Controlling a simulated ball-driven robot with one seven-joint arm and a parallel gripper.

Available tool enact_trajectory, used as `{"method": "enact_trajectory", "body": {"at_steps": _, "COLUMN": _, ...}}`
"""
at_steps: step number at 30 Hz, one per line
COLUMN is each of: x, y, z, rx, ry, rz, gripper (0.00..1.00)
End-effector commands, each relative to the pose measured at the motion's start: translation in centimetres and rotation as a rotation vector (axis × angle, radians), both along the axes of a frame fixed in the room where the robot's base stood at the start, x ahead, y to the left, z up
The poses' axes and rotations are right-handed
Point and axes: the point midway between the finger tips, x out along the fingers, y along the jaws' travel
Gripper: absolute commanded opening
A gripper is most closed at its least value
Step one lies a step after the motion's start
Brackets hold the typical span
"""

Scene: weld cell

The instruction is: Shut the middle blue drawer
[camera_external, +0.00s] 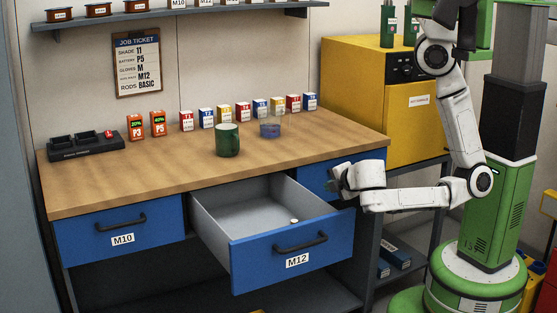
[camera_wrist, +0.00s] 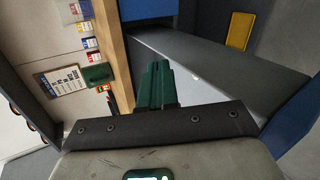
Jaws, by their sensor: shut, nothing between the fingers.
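The middle blue drawer (camera_external: 292,252), labelled M12, is pulled well out from under the wooden workbench. Its black handle (camera_external: 300,243) is on the front panel. A small round pale item (camera_external: 294,221) lies inside on the grey floor near the front. In the wrist view the drawer's grey inside (camera_wrist: 225,65) runs right of the fingers, and its blue front (camera_wrist: 292,122) shows at the right. My gripper (camera_external: 331,185) is at the drawer's right rear side, in front of the right blue drawer. Its green fingers (camera_wrist: 157,68) are shut and empty. Contact with the drawer cannot be told.
The left drawer (camera_external: 120,230), labelled M10, and the right drawer (camera_external: 313,178) look closed. A yellow cabinet (camera_external: 365,95) stands at the right.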

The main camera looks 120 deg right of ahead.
Motion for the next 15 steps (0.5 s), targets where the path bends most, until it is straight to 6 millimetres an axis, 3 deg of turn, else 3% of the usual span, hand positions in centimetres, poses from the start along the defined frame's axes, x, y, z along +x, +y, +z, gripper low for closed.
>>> {"method": "enact_trajectory", "body": {"at_steps": 7, "x": 5.8, "y": 7.5, "z": 3.4, "rx": -0.276, "ry": 0.262, "rz": 0.228, "gripper": 0.00}}
{"method": "enact_trajectory", "body": {"at_steps": 9, "x": 7.3, "y": 10.3, "z": 3.6, "rx": -0.350, "ry": 0.364, "rz": 0.280, "gripper": 0.00}}
{"method": "enact_trajectory", "body": {"at_steps": 11, "x": 8.4, "y": 12.7, "z": 1.9, "rx": -0.385, "ry": 0.494, "rz": 0.311, "gripper": 0.00}}
{"method": "enact_trajectory", "body": {"at_steps": 15, "x": 9.3, "y": 17.1, "z": -3.5, "rx": -0.379, "ry": 0.779, "rz": 0.347, "gripper": 0.00}}
